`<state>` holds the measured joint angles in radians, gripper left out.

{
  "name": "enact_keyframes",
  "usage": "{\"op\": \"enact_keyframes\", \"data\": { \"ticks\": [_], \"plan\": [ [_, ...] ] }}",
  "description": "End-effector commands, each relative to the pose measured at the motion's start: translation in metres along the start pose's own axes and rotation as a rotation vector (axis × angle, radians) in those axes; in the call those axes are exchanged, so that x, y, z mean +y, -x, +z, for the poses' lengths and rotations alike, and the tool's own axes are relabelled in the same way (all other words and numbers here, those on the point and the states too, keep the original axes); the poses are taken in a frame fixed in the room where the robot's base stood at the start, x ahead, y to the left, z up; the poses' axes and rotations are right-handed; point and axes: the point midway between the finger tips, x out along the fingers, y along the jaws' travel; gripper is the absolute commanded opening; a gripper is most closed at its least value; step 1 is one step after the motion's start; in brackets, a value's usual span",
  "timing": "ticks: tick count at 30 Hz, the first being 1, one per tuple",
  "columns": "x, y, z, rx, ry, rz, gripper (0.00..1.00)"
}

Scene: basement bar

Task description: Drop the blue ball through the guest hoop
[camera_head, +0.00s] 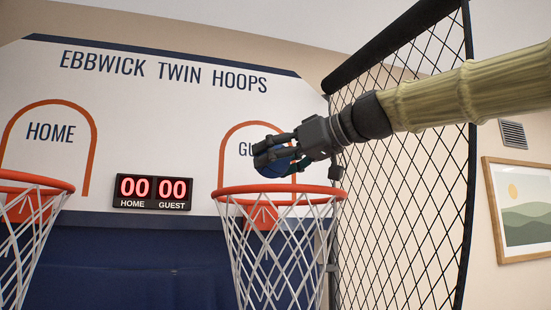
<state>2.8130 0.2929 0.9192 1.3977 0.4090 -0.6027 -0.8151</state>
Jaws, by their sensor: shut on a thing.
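My gripper (274,157) is shut on the blue ball (272,168), whose lower part shows between the dark fingers. It holds the ball a little above the orange rim of the guest hoop (328,190), and in the picture the ball appears over the rim's back part. I cannot tell the exact depth between ball and rim. The guest hoop has a white net hanging below. The word above it on the white backboard (180,95) is mostly hidden by my gripper. The home hoop (60,184) is at the left edge, partly cut off.
A scoreboard (153,192) between the hoops reads 00 and 00. A black mesh side net (400,200) with a padded frame stands right of the guest hoop, close to my arm. A framed picture (525,208) and a vent (513,134) are on the right wall.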

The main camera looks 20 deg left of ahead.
Motion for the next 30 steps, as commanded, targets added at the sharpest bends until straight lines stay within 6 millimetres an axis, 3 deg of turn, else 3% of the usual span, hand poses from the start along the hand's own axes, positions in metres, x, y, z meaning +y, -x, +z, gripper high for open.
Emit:
{"op": "enact_keyframes", "data": {
  "ticks": [2,3,7,20,26,30],
  "plan": [
    [0.000,0.000,0.000,0.000,0.000,0.000,0.45],
    [0.000,0.000,0.000,0.000,0.000,0.000,0.71],
    [0.000,0.000,0.000,0.000,0.000,0.000,0.94],
    [0.000,0.003,0.000,0.000,0.000,0.000,0.94],
    [0.000,0.025,-0.001,0.004,0.000,0.001,0.94],
    [-0.001,0.050,-0.001,0.003,0.000,0.000,0.94]
  ]
}}
